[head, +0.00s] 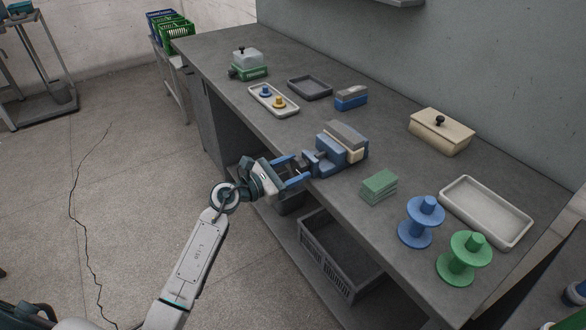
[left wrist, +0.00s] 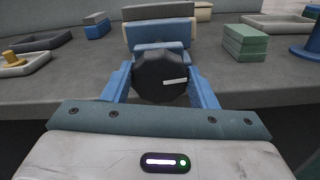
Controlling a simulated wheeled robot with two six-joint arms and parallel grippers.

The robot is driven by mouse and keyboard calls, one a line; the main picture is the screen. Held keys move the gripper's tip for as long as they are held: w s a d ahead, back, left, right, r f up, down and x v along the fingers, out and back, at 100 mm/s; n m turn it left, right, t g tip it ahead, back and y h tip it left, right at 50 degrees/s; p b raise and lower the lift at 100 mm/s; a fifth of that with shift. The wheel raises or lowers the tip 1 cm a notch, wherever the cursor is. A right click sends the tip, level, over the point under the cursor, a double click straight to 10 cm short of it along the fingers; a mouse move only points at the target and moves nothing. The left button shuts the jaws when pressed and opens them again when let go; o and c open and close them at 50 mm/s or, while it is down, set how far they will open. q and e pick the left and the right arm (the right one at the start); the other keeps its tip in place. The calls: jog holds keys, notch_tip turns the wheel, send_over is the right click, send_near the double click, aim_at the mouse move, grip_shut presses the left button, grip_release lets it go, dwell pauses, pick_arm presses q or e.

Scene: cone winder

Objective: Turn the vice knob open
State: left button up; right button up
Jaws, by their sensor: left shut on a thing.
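The blue vice (head: 330,158) stands at the front edge of the bench, with a cream and a grey block between or against its jaws. Its black round knob (left wrist: 161,77) faces me in the left wrist view and has a white mark pointing right. My left gripper (head: 297,171) is at the vice's front, its blue fingers on both sides of the knob. In the left wrist view the left gripper (left wrist: 162,88) is shut on the knob. In the head view the fingers mostly hide the knob. My right gripper is not in view.
Green blocks (head: 379,187) lie right of the vice. A blue spool (head: 420,222) and a green spool (head: 464,258) stand farther right. A tray with small pegs (head: 273,101) lies left. A dark crate (head: 340,255) sits on the shelf below.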

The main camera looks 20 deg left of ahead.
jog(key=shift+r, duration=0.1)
